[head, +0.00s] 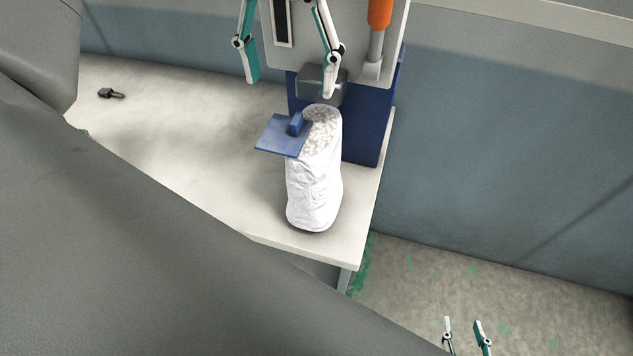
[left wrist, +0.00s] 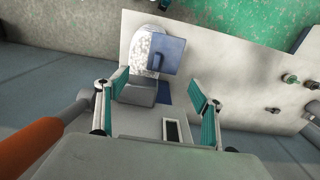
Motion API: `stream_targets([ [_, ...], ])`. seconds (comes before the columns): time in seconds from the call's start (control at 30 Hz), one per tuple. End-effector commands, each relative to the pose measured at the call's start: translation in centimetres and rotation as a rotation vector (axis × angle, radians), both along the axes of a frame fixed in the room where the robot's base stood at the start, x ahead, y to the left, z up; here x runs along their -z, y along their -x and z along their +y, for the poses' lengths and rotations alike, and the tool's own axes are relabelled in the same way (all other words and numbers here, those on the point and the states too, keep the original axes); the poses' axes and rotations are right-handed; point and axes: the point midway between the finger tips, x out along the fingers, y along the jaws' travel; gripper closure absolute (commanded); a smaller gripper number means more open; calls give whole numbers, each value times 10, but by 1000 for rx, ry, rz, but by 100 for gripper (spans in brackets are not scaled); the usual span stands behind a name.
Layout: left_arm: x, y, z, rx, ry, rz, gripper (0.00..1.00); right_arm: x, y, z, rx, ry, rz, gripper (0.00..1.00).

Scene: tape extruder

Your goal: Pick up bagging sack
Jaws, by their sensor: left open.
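The bagging sack (head: 314,192) is a tall white bag standing upright near the table's front edge, its open top showing pale lumpy contents. It also shows in the left wrist view (left wrist: 146,43). A blue plate with a block handle (head: 280,137) covers the left part of its top. My left gripper (head: 290,88) is open and empty, above and behind the sack in the head view, its fingers wide apart. In the left wrist view (left wrist: 158,82) the sack lies beyond the fingertips. My right gripper (head: 463,322) is open and empty at the bottom right, far from the sack.
A small dark object (head: 110,93) lies on the white table (head: 175,130). The table's left part is mostly clear.

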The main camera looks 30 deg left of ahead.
Motion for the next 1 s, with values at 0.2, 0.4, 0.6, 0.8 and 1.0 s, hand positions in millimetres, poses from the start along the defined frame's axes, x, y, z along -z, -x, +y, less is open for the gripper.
stream_targets([
  [0.2,24,0,0,1,0,1,33,5,2,0,0,1,5,60],
  [0.4,37,1,3,0,2,3,33,6,2,0,0,1,5,60],
  [0.6,64,2,7,1,2,4,33,8,2,0,0,1,6,60],
  [0.8,77,2,7,1,2,1,33,9,2,0,-1,1,5,60],
  [1.0,78,2,7,0,2,1,33,9,1,0,0,1,5,60],
])
